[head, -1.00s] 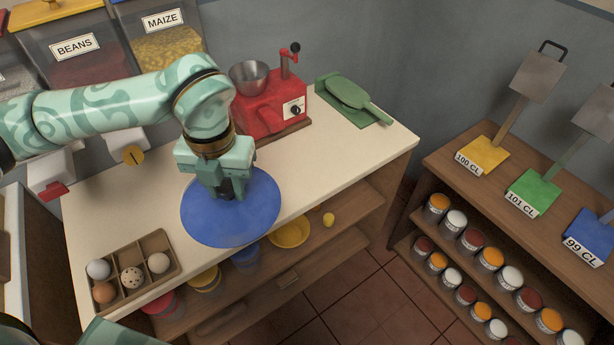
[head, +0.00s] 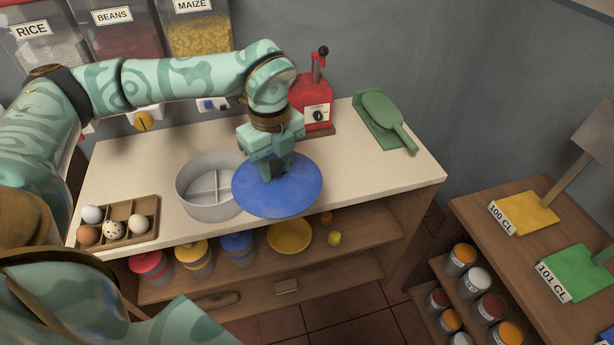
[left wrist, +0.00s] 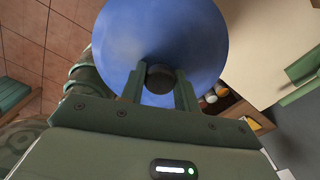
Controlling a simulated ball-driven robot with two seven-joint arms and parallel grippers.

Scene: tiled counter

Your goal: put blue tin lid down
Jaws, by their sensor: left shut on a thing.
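The blue tin lid (head: 297,197) is a wide round disc with a dark knob (left wrist: 158,80) in its middle. My left gripper (head: 272,172) is shut on the knob, and its two fingers show on either side of it in the left wrist view (left wrist: 159,88). A round grey tin (head: 200,208) with a cross divider stands open on the counter. I cannot tell whether the lid touches the counter. My right gripper is not in view.
An egg tray (head: 126,207) is at the counter's left. A red mill (head: 312,100) and a green scoop (head: 387,112) on its board stand at the back right. The pale counter (head: 375,180) is clear right of the lid. Jars (head: 190,255) stand on the shelf below.

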